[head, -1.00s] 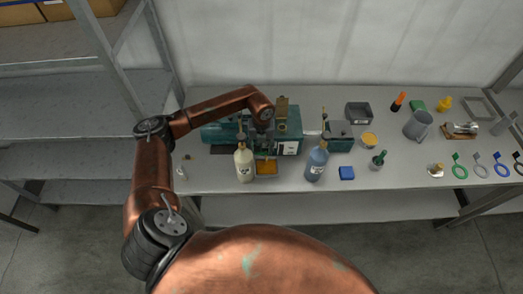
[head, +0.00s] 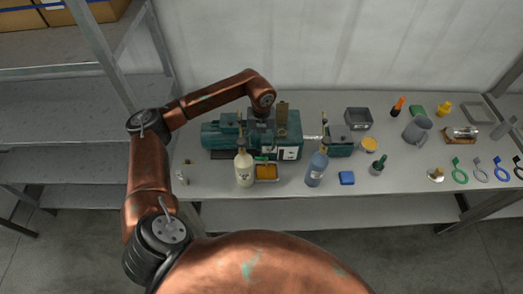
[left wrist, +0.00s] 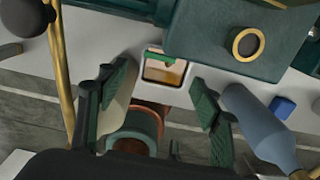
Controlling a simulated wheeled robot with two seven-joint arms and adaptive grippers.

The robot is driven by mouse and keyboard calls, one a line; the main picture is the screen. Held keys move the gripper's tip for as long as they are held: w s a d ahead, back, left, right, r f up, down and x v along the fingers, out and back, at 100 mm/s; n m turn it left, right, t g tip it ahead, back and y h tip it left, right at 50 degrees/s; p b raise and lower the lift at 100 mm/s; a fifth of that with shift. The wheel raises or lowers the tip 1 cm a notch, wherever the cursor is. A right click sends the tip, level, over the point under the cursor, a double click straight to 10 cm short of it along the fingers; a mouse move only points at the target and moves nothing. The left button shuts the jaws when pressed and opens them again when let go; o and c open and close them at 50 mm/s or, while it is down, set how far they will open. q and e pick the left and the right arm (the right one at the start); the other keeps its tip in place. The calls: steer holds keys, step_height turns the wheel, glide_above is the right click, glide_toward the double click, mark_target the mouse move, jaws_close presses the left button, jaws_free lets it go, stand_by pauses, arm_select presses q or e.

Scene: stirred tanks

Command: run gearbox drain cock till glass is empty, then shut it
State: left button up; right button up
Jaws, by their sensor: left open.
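The teal gearbox (head: 288,122) stands on the bench with its motor (head: 220,136) at its left. A round brass-rimmed glass (left wrist: 247,44) is on the gearbox in the left wrist view; its level is too dark to tell. A small green lever (left wrist: 158,57), seemingly the drain cock's, shows over a pale-rimmed tray (left wrist: 148,70) with amber liquid. Whether the cock is running cannot be told. My left gripper (left wrist: 162,100) is open and empty, near the lever and apart from it. My right gripper is out of view.
A blue block (head: 346,178) lies further right. Cups, tools and coloured rings fill the bench's right side.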

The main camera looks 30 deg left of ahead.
arm_select(q)
steer(key=shift+r, duration=1.7)
steer(key=s+d, duration=0.1)
steer(key=s+r+p, duration=0.1)
steer(key=s, duration=0.1)
steer(key=s+d+p, duration=0.1)
steer(key=s, duration=0.1)
steer(key=shift+d+r, duration=0.35)
steer(key=shift+s, duration=0.1)
